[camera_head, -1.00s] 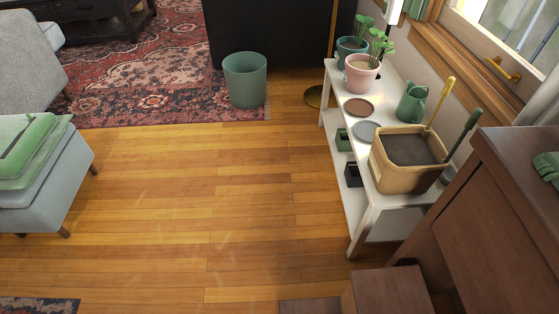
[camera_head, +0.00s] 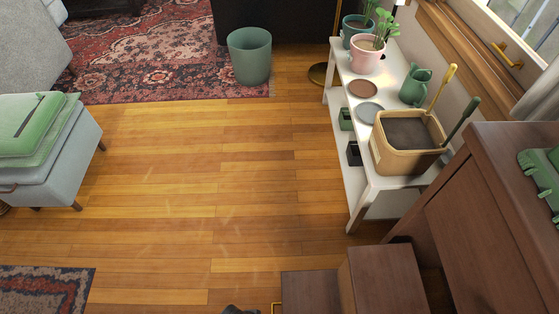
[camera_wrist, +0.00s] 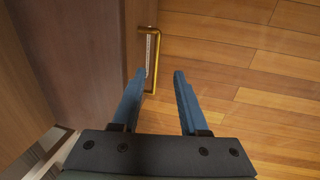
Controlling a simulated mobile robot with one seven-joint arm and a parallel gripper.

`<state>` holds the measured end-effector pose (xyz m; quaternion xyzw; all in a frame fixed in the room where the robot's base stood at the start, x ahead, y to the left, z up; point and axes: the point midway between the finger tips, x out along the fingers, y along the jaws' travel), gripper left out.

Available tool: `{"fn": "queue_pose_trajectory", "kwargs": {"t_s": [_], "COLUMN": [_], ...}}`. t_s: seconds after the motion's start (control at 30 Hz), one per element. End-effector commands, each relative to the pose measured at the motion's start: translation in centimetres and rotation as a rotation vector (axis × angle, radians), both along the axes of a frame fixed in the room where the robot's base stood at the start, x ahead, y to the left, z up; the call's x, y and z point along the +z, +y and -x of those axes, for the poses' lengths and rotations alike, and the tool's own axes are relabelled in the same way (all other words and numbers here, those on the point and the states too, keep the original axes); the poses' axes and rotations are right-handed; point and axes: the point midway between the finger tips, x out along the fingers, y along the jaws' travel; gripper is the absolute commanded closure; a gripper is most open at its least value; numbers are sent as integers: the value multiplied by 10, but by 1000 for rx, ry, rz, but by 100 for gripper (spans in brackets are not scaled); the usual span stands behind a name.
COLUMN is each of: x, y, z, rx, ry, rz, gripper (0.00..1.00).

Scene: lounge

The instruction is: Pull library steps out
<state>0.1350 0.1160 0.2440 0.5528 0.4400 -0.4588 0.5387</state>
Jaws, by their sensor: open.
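The library steps (camera_head: 385,280) are dark brown wood with a taller and a lower block, cut off by the bottom edge of the head view. A brass handle (camera_head: 275,307) shows on their left side. In the wrist view, the brass bar handle (camera_wrist: 154,60) stands out from the brown wooden side (camera_wrist: 85,60). My gripper (camera_wrist: 160,76) is open and empty, its two blue fingers pointing toward the handle. The handle's bar appears in the gap between the fingertips, nearer the left one; I cannot tell whether it is at their depth. Only a dark bit of my gripper shows in the head view.
A brown cabinet (camera_head: 470,215) stands right of the steps. A white plant bench (camera_head: 369,186) stands beyond them. The wooden floor (camera_head: 190,200) left of the steps is clear. A rug (camera_head: 40,290), a grey footstool (camera_head: 70,170) and a green bin (camera_head: 250,56) lie farther off.

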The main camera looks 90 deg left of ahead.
Motion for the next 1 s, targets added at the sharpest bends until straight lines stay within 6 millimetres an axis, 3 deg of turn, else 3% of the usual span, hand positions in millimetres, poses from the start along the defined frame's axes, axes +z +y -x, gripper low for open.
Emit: {"fn": "queue_pose_trajectory", "kwargs": {"t_s": [0.03, 0.1, 0.3, 1.0], "x": [18, 31, 55, 61], "y": [0, 0, 0, 1], "z": [3, 6, 11, 13], "rx": [0, 0, 0, 0], "ry": [0, 1, 2, 2], "rz": [-1, 0, 0, 0], "gripper": [56, 56, 56, 56]}}
